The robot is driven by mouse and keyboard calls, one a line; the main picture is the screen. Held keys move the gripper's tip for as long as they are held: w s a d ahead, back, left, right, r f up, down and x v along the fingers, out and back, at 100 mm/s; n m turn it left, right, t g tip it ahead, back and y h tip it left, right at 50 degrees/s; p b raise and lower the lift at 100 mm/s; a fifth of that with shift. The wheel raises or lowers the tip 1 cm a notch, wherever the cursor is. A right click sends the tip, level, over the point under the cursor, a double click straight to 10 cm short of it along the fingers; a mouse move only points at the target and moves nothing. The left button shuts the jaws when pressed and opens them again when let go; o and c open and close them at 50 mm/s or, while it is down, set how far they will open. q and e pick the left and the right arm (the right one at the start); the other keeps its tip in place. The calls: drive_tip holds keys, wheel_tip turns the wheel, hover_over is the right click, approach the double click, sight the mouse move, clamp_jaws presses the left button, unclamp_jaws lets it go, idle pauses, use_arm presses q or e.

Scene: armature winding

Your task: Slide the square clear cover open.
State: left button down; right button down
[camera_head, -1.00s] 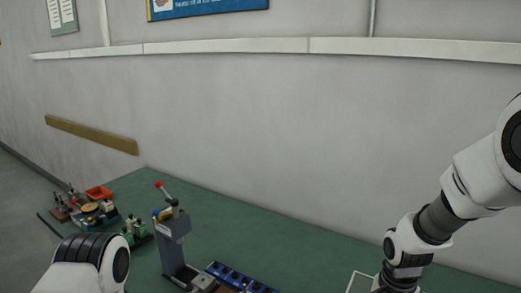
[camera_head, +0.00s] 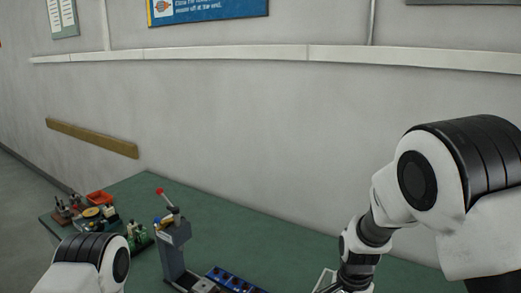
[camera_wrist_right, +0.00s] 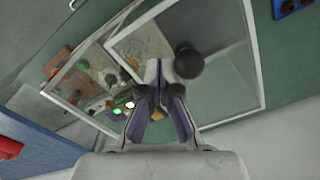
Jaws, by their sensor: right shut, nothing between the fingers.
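The square clear cover (camera_wrist_right: 225,70) has a pale frame and a dark round knob (camera_wrist_right: 187,62) in the right wrist view. It partly overlaps another clear framed pane (camera_wrist_right: 80,75) to its left, with parts and lit buttons beneath. My right gripper (camera_wrist_right: 160,70) is shut and empty, its fingertips at the left side of the knob; whether they touch it I cannot tell. In the head view, a pale frame edge (camera_head: 323,281) shows at the bottom beside my right wrist, and that gripper is out of frame. Only a link of my left arm shows; its gripper is not in view.
A grey upright press (camera_head: 172,245) with a red-tipped lever and a blue tray (camera_head: 234,279) stand left of my right arm. Small fixtures and an orange bin (camera_head: 99,197) sit at the table's far left. The green table (camera_head: 260,235) is clear near the wall.

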drive_tip(key=shift+w+a, duration=0.1)
drive_tip(key=shift+a, duration=0.05)
drive_tip(key=shift+r, duration=0.15)
drive_tip(key=r+p, duration=0.5)
drive_tip(key=p, duration=0.1)
drive_tip(key=shift+s+d+r, duration=0.2)
drive_tip(key=shift+d+r, duration=0.35)
drive_tip(key=shift+r, duration=0.15)
drive_tip(key=s+d+f+n, duration=0.4)
drive_tip(key=s+f+n, duration=0.2)
drive_tip(key=s+f, duration=0.8)
drive_tip(key=s+d+f+n, duration=0.1)
drive_tip(key=s+f+n, duration=0.6)
drive_tip(key=s, duration=0.7)
wheel_tip(320, 180, down, 17)
drive_tip(key=m+b, duration=0.1)
drive_tip(key=b, duration=1.4)
drive_tip(key=shift+w+d+r, duration=0.15)
drive_tip(key=shift+w+d, duration=0.05)
drive_tip(key=shift+w, duration=0.25)
